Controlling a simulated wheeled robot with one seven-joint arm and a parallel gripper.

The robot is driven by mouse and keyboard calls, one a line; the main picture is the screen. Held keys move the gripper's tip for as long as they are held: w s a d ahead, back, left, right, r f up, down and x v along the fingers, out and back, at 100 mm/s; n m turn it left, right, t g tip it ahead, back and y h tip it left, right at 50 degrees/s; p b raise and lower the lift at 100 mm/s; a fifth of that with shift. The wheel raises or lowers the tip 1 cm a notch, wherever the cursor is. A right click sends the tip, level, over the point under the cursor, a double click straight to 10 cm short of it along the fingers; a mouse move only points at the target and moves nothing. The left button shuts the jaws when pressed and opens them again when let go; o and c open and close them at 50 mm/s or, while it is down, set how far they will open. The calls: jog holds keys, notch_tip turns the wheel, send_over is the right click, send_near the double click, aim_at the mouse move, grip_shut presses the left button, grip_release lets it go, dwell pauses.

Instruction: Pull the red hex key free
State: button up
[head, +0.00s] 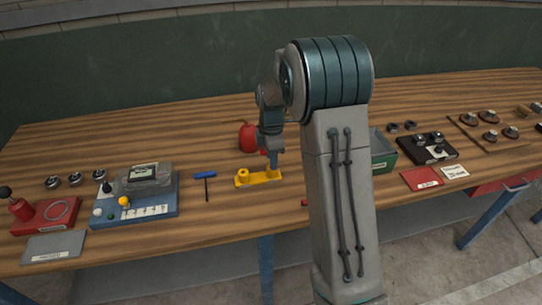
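A yellow block (245,180) with a raised round post on its left lies at the middle of the table. My gripper (274,165) points down at the right part of this block, low over it or touching it. A small red piece (264,152) shows at the left side of my gripper; it may be the red hex key's handle, but most of it is hidden. Whether the fingers are shut on it cannot be told. Another small red bit (304,203) peeks out left of my arm, mostly hidden. A blue T-handled key (205,176) lies left of the block.
A red rounded object (248,137) stands just behind my gripper. A blue board (150,208) with knobs is at left, near a red base (45,216). A green bin (383,152) and black fixture (427,150) are at right. Bare wood lies in front of the block.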

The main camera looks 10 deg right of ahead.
grip_shut()
jog(key=shift+r, duration=0.2)
jog(key=shift+r+p, duration=1.55)
jog(key=shift+r, duration=0.65)
jog(key=shift+r+p, duration=1.65)
jog(key=shift+r, duration=0.85)
